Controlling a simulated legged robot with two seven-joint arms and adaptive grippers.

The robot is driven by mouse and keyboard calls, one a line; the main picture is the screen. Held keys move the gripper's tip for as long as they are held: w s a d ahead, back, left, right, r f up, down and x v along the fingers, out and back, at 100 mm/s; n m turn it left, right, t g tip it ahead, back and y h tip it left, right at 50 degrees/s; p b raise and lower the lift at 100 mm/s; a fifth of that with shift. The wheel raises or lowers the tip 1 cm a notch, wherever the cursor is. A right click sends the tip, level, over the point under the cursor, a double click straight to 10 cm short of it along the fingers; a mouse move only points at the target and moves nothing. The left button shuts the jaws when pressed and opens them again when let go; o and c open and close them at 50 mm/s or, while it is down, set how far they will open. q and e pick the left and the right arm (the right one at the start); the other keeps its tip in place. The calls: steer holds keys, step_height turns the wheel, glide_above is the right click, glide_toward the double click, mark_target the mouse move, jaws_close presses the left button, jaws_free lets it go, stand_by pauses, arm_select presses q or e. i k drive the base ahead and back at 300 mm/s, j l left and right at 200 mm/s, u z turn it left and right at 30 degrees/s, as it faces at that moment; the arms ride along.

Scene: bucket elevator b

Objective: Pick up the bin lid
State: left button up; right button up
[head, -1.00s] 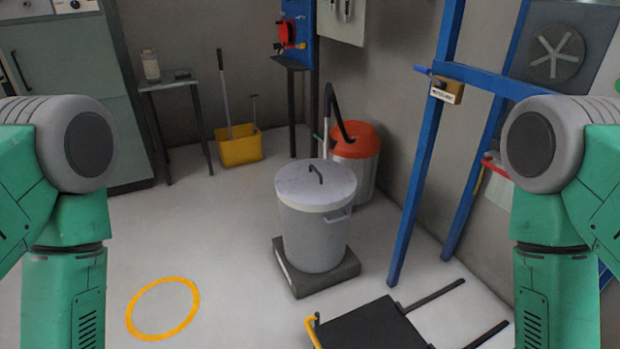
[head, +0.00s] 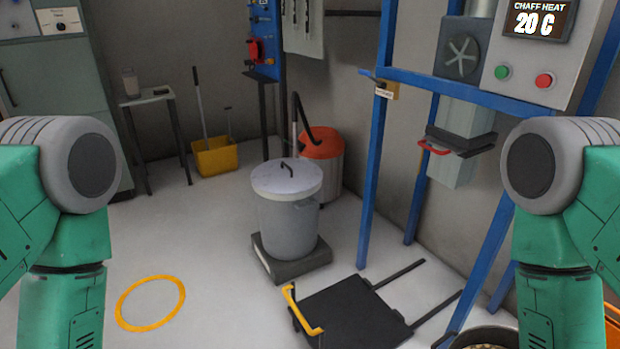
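The bin lid (head: 287,178) is a pale grey round disc with a dark arched handle (head: 287,168) on top. It sits on the grey bin (head: 288,228), which stands upright on a dark square base (head: 320,256) near the middle of the head view. My left and right arms show at the two sides of the picture, well apart from the bin. Both grippers are out of view.
A dark flat platform (head: 350,308) with a yellow handle and two prongs lies in front of the bin. Blue frame posts (head: 376,170) stand to its right. An orange-topped vacuum (head: 322,145) is behind. A yellow ring (head: 150,303) marks open floor at left.

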mark_target(283, 176)
steer(key=i+z, duration=0.1)
steer(key=z, duration=1.9)
steer(key=j+z, duration=0.15)
steer(key=j, duration=0.7)
steer(key=j+z, duration=0.15)
steer(key=j, duration=0.7)
steer(key=k+j+z, duration=0.15)
steer(key=j, duration=0.65)
steer(key=k+j, duration=0.1)
steer(key=j, duration=0.8)
steer(key=k+j, duration=0.1)
steer(key=j, duration=1.65)
steer(key=k, duration=0.1)
